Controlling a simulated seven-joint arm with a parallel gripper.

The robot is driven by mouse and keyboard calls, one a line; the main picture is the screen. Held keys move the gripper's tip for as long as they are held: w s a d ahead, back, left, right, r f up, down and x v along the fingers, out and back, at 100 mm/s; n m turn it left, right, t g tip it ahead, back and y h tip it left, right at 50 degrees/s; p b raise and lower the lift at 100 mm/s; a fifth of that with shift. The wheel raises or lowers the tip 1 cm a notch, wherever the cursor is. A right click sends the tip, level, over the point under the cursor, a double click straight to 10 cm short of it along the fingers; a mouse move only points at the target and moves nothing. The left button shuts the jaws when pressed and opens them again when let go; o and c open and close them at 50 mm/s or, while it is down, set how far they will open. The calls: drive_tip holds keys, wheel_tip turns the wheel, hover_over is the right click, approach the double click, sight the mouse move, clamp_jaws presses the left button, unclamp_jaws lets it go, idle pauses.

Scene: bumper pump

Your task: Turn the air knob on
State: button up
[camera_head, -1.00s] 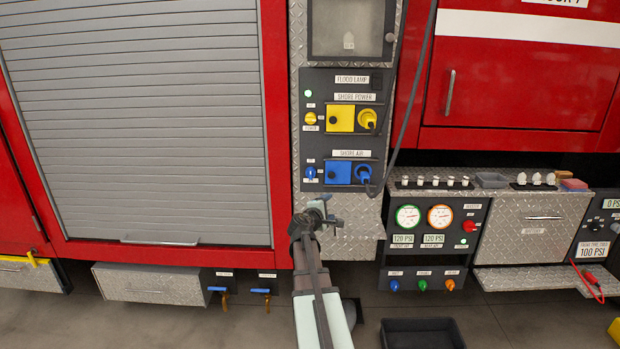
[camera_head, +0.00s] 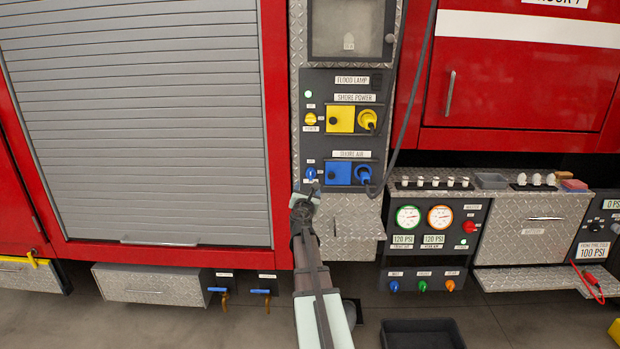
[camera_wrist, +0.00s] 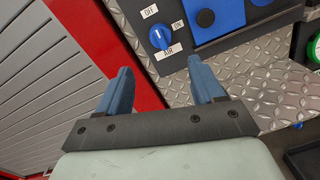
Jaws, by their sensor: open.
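The blue air knob (camera_wrist: 160,37) sits on the dark panel, with OFF and ON labels above it and an AIR label below it in the wrist view. Its light pointer line is tilted; I cannot tell its exact setting. In the head view the air knob (camera_head: 310,173) is at the left of the shore air panel, just above my gripper (camera_head: 308,190). In the wrist view my gripper (camera_wrist: 162,88) is open and empty, its two blue fingers apart. The knob is beyond the fingertips, between them in the picture, and appears untouched.
A blue shore air socket (camera_head: 340,173) with a blue plug (camera_head: 363,174) and hanging cable is right of the knob. The yellow power knob (camera_head: 310,119) is above. A red frame and grey shutter (camera_head: 140,120) stand to the left.

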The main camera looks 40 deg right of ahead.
sight(310, 176)
drive_tip(key=x, duration=1.2)
drive_tip(key=shift+d, duration=0.1)
drive_tip(key=c, duration=1.1)
